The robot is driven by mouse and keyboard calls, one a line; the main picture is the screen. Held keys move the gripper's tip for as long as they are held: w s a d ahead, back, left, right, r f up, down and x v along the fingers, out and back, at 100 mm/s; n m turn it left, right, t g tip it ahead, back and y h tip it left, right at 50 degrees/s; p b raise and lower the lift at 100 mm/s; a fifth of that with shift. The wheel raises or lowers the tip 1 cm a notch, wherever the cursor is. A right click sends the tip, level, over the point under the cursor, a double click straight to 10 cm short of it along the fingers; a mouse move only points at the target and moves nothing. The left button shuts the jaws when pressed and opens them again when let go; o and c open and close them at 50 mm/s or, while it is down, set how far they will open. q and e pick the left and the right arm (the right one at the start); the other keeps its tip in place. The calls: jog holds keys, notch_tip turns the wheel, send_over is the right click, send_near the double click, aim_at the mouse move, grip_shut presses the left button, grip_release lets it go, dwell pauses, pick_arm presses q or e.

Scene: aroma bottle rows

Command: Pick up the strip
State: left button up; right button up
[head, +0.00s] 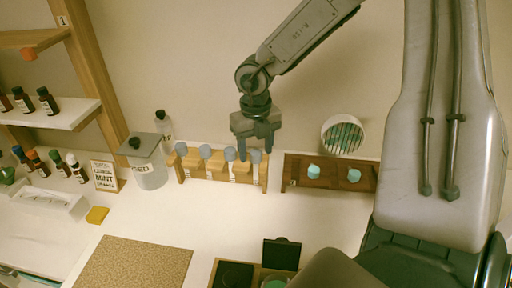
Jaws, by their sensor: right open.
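I cannot make out a strip for certain. A long wooden rack (220,178) at the back of the counter holds a row of grey-blue-capped tubes with pale labels. My right gripper (256,150) points down over the right end of this rack. Its fingers are apart, close to the rightmost grey-blue cap (256,156); I cannot tell whether they touch it. A low white holder (50,203) stands at the left, and its contents are too small to tell. My left gripper is not in view.
A dark wooden rack (328,181) with two teal-capped items stands right of the long rack. A lidded jar (149,174), a mint sign (104,177) and a yellow block (97,215) are at left. A cork mat (135,262) and black tray (234,275) lie in front. The middle counter is clear.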

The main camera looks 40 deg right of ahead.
jog(key=c, duration=0.9)
jog(key=shift+r, duration=0.1)
jog(key=shift+w+r, duration=0.1)
jog(key=shift+r, duration=0.35)
notch_tip(320, 180, up, 17)
jog(key=p, duration=0.5)
